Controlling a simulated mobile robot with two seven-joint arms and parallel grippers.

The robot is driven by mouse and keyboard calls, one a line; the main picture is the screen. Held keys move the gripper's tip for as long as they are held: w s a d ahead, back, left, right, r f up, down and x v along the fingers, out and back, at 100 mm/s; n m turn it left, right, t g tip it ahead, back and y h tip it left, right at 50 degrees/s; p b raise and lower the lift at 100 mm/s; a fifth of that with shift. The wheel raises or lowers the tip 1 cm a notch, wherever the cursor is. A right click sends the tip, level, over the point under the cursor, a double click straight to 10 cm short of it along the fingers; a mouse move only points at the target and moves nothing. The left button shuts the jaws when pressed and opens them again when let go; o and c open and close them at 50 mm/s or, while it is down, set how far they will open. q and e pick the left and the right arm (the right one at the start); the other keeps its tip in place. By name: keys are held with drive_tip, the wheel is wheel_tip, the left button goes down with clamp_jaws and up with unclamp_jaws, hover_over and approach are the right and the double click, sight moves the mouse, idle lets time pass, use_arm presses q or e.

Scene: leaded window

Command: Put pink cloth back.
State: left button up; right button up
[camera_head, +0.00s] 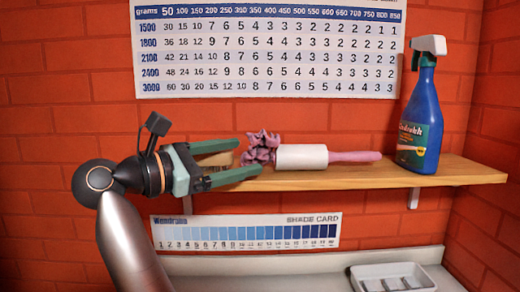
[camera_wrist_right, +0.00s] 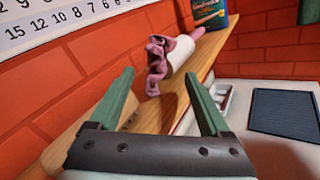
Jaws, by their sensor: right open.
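The pink cloth (camera_head: 262,146) is a crumpled bundle on the wooden shelf (camera_head: 350,178), against the left end of a white roll (camera_head: 301,157) with a pink handle (camera_head: 354,156). In the wrist view the cloth (camera_wrist_right: 157,66) shows just beyond the fingertips. My right gripper (camera_head: 249,156) is open, its fingers pointing right along the shelf at the cloth. In the wrist view the gripper (camera_wrist_right: 159,76) has nothing clasped between its fingers. From these views I cannot tell whether a fingertip touches the cloth. My left gripper is not in view.
A blue spray bottle (camera_head: 419,112) stands at the shelf's right end. A brown object (camera_head: 218,159) is partly hidden behind my right gripper. Charts hang on the red brick wall. A white tray (camera_head: 392,278) sits on the counter below. The shelf between handle and bottle is clear.

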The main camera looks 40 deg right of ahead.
sight(247, 155)
drive_tip(key=d, duration=0.4)
drive_tip(key=shift+d+p, duration=0.3)
drive_tip(key=shift+c, duration=0.2)
clamp_jaws()
